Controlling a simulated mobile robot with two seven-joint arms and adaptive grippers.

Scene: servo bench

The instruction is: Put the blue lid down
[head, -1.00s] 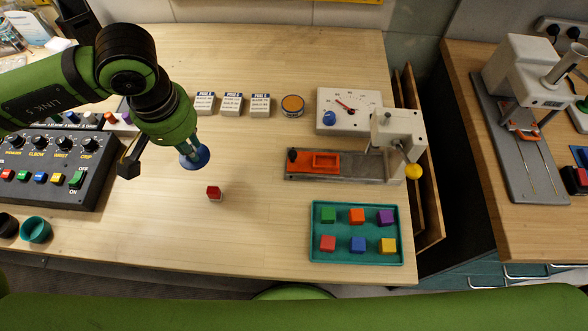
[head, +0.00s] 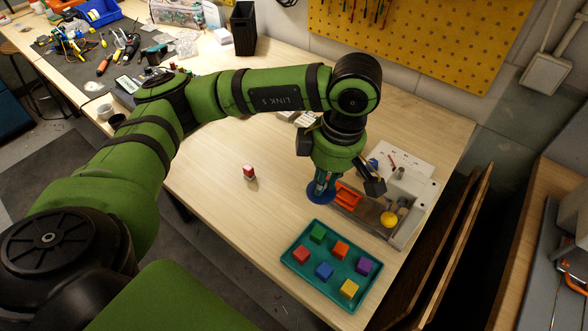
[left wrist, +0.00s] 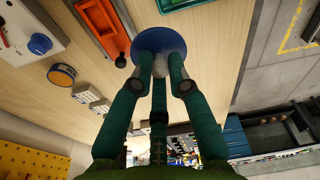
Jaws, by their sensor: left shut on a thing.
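My left gripper (head: 322,186) points down and is shut on the blue lid (head: 320,197), a round disc. I cannot tell whether the lid touches the bench. My right gripper is not in view.
The teal tray holds several coloured cubes. An orange-topped tin (left wrist: 61,75) shows in the left wrist view. A yellow-knobbed lever (head: 388,219) stands at the right.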

